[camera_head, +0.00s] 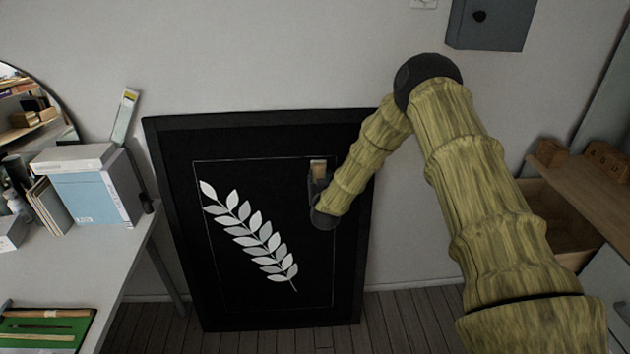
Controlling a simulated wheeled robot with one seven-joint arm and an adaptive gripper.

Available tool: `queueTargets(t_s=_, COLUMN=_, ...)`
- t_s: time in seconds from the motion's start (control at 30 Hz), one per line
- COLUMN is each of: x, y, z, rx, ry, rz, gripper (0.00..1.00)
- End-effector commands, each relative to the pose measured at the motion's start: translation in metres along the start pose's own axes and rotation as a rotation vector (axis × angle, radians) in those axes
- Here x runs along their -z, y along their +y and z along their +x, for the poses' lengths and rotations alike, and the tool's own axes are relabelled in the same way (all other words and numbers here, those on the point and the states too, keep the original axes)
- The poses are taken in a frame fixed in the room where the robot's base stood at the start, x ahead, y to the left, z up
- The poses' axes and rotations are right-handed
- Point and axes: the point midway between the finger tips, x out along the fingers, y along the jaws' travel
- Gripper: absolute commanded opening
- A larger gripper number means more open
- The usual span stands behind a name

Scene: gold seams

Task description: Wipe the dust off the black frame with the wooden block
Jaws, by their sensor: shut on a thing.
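The black frame (180,235) leans upright against the wall in the middle of the view. It holds a picture of a white leafy branch (250,230) inside a thin pale line. My gripper (319,180) is in front of the upper right part of the picture, inside the pale line. It is shut on the wooden block (319,168), a small light brown piece showing at its tip. I cannot tell whether the block touches the picture. Dust is not clearly visible on the frame. My arm covers part of the frame's right side.
A white desk (95,255) on the left holds boxes, books and a green mat (45,330). On the right are a wooden shelf (590,185) with small wooden blocks and an open drawer (560,215). A grey box (490,25) hangs on the wall.

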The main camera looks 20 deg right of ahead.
Motion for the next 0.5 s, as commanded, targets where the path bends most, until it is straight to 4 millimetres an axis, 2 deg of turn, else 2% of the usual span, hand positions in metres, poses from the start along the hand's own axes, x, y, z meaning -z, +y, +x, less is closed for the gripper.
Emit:
queueTargets(t_s=0.17, x=0.0, y=0.005, z=0.001, rx=-0.001, ry=0.001, rz=0.001, gripper=0.18)
queueTargets(t_s=0.5, x=0.001, y=0.028, z=0.003, rx=-0.001, ry=0.002, rz=-0.001, gripper=0.18)
